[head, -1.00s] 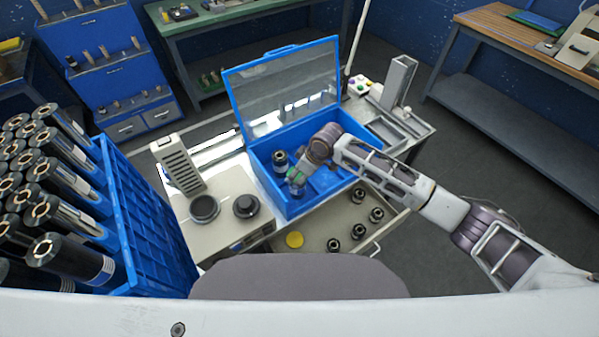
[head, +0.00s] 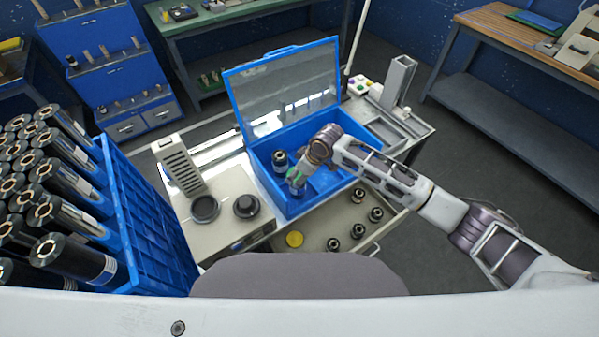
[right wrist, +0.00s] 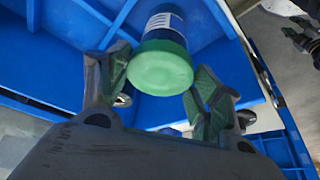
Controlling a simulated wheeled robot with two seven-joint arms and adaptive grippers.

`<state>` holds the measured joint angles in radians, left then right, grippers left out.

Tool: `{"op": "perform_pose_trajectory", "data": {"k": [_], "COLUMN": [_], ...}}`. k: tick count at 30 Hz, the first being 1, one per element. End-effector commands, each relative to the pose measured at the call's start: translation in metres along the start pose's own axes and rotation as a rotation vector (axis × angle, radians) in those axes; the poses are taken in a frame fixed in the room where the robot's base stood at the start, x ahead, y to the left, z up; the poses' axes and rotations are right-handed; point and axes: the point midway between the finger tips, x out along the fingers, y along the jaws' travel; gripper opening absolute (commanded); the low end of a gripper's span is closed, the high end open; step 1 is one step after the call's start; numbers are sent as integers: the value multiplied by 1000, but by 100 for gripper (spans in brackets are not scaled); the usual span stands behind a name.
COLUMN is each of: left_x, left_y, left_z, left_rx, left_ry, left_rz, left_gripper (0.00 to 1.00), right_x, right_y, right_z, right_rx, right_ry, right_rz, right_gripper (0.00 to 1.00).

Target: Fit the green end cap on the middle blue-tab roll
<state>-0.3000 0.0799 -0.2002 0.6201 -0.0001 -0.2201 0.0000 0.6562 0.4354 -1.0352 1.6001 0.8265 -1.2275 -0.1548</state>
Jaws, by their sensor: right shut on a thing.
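The green end cap (right wrist: 160,68) shows between the fingers of my right gripper (right wrist: 160,88) in the right wrist view. It covers the near end of a dark roll (right wrist: 168,20) with a white label band. I cannot tell how fully it is seated. In the head view my right gripper (head: 296,184) is shut on the cap, low inside the blue box (head: 287,212). Another dark roll (head: 281,158) stands upright just left of it. The gripper partly hides the box floor. No blue tab shows clearly. My left gripper is out of view.
The box's clear lid (head: 285,90) stands open behind. An open drawer (head: 315,231) in front holds several dark rolls and a yellow disc (head: 295,239). A grey machine (head: 225,213) stands left of the box. A blue crate (head: 150,225) of long dark rolls fills the left.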

Motion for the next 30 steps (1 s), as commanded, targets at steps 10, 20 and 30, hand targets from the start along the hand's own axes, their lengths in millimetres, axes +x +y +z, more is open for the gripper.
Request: {"op": "perform_pose_trajectory", "data": {"k": [10, 20, 30], "left_x": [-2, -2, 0], "left_y": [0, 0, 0], "left_z": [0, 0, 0], "left_rx": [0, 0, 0], "left_ry": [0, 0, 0], "left_rz": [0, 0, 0], "left_gripper": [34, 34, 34], "right_x": [0, 1, 5], "right_y": [0, 0, 0], "right_z": [0, 0, 2], "right_rx": [0, 0, 0], "right_ry": [0, 0, 1], "right_rz": [0, 0, 0], "right_gripper": [53, 53, 53]}}
